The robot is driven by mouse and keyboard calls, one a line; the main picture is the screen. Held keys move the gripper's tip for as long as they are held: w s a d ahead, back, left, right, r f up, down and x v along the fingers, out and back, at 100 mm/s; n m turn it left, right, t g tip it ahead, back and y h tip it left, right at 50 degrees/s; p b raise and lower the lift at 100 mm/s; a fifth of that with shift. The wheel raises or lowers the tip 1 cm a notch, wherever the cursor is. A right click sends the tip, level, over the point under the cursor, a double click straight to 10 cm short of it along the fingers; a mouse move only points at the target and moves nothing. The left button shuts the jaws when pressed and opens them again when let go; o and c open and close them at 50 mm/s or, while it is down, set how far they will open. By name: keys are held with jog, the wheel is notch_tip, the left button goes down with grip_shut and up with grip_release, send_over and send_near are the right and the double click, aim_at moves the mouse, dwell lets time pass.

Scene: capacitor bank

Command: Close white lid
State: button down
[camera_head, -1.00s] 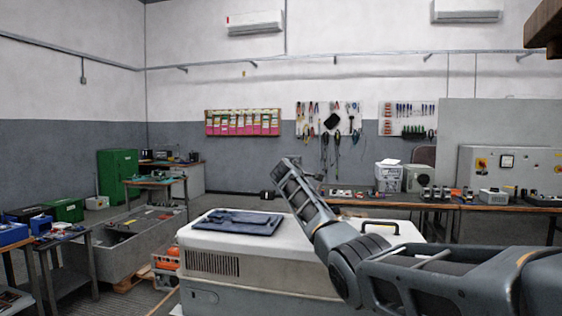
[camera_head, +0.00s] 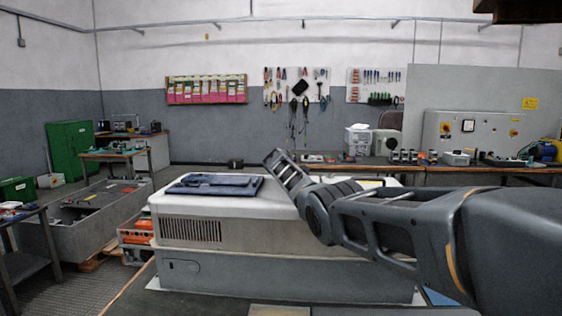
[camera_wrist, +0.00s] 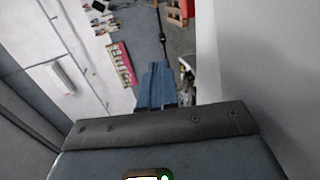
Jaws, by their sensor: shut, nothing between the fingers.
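The white lid (camera_head: 192,230), with a row of vents on its front, sits over a grey box base (camera_head: 225,282) in the head view. No wide opening shows between them from this side; whether it is fully down I cannot tell. My arm reaches in from the right across the lid's right part and hides some of its top. My gripper (camera_wrist: 157,70) shows in the wrist view, with its bluish fingers together and empty. A large pale surface fills the right of the wrist view, perhaps the lid, apart from the fingers.
A dark blue folded item (camera_head: 214,186) lies on the lid's top left. A grey open bin (camera_head: 92,215) and orange-and-grey crates (camera_head: 138,232) stand to the left. A long workbench (camera_head: 450,172) with equipment runs along the back. Floor shows at lower left.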

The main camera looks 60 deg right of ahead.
jog(key=shift+d+f+y, duration=0.15)
jog(key=shift+f+y, duration=0.15)
jog(key=shift+f, duration=0.4)
jog(key=shift+f, duration=0.3)
jog(key=shift+p+v, duration=0.85)
jog(key=shift+v, duration=0.35)
jog(key=shift+r+v, duration=0.2)
jog(key=shift+v, duration=1.2)
jog(key=shift+r+v, duration=0.2)
jog(key=shift+v, duration=1.15)
jog(key=shift+w, duration=0.1)
